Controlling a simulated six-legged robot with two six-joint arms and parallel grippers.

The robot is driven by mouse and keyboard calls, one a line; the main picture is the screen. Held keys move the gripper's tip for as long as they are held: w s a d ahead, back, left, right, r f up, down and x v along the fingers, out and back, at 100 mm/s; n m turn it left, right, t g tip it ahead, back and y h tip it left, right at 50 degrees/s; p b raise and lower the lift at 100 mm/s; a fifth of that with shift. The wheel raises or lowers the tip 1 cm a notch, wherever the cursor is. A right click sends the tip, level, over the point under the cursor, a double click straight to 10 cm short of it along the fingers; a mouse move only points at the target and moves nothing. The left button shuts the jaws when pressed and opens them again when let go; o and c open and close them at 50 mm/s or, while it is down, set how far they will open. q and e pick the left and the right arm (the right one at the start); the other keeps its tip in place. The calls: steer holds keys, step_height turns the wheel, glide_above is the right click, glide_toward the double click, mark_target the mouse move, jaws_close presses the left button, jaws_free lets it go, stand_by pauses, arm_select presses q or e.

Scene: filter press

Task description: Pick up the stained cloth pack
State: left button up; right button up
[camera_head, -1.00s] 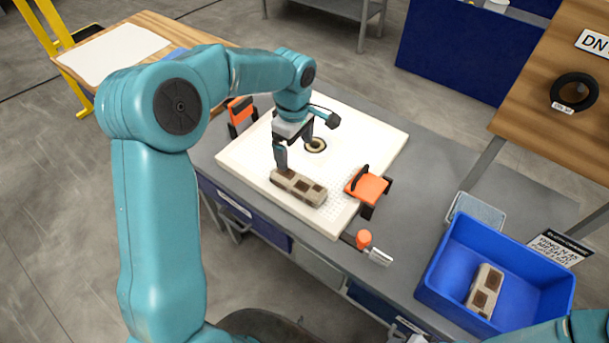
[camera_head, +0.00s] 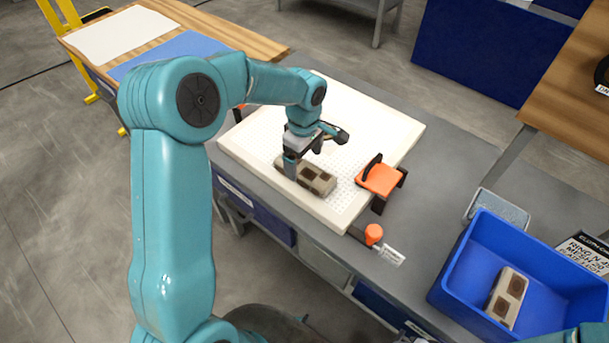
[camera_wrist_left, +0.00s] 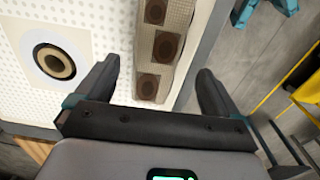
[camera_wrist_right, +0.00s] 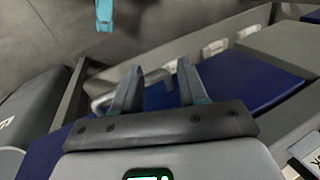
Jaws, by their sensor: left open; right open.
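A beige cloth pack (camera_head: 316,179) with dark brown stains lies on the white perforated plate (camera_head: 240,152) near its front edge. It also shows in the left wrist view (camera_wrist_left: 155,55), running between the two fingers. My left gripper (camera_head: 300,165) is open over the pack's left end and hides part of it. Its fingers (camera_wrist_left: 157,72) stand on either side of the pack without visible contact; their exact height is unclear. A second stained pack (camera_head: 507,297) lies in the blue bin (camera_head: 455,262). My right gripper (camera_wrist_right: 158,70) is open and empty, away from both packs.
An orange-and-black clamp (camera_head: 380,180) sits at the plate's right edge, with an orange-knobbed tool (camera_head: 374,235) in front of it. A ringed hole (camera_wrist_left: 54,62) is in the plate.

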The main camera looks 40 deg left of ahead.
mark_target(304, 168)
arm_select(q)
steer(key=f, duration=0.1)
steer(key=f+b, duration=0.1)
steer(key=f, duration=0.1)
steer(key=f+b, duration=0.1)
steer(key=f, duration=0.1)
steer(key=shift+w+a, duration=0.2)
steer(key=shift+w, duration=0.1)
steer(key=shift+f, duration=0.1)
steer(key=shift+s, duration=0.1)
steer(key=c, duration=1.1)
